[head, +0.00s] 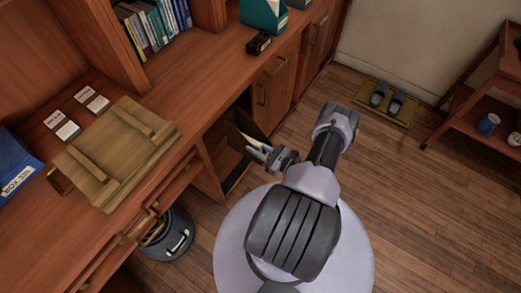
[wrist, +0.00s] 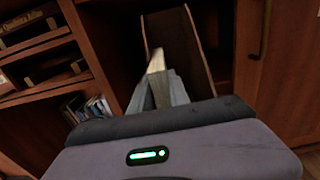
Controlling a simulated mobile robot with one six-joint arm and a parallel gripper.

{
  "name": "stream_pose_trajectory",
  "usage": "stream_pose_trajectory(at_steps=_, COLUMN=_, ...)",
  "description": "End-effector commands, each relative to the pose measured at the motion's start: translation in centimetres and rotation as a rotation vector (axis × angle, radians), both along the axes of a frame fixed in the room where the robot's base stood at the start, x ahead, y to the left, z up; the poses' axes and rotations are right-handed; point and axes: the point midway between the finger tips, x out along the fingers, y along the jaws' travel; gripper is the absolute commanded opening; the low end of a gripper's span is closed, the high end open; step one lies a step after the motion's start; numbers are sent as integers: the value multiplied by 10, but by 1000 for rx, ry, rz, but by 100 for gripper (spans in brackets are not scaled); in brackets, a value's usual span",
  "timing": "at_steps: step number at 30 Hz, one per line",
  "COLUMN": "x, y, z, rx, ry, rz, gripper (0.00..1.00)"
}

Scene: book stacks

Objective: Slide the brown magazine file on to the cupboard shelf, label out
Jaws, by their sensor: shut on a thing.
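The brown magazine file (head: 238,137) is at the open cupboard, partly inside its opening. It also shows in the wrist view (wrist: 181,36), tilted in the picture, with a dark inside and pale edges. My gripper (head: 259,151) is shut on the file at its near side; the fingers in the wrist view (wrist: 158,88) close on a pale edge. The cupboard shelf (head: 237,176) shows as a dark recess under the desk top. The label is not visible, and I cannot tell whether the file touches the shelf.
Closed cupboard doors (head: 276,92) stand right of the opening. A grey bin (head: 168,238) is at lower left under drawers. A wooden tray (head: 152,172) lies on the desk. Slippers on a mat (head: 371,111) and a trolley (head: 464,92) are at right; floor between is clear.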

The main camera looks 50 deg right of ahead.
Motion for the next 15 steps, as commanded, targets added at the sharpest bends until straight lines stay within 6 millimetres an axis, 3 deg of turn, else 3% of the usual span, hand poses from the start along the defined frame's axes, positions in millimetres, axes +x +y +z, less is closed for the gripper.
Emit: stream_pose_trajectory(at_steps=15, x=65, y=5, z=1, rx=-2, ry=-2, rz=2, gripper=0)
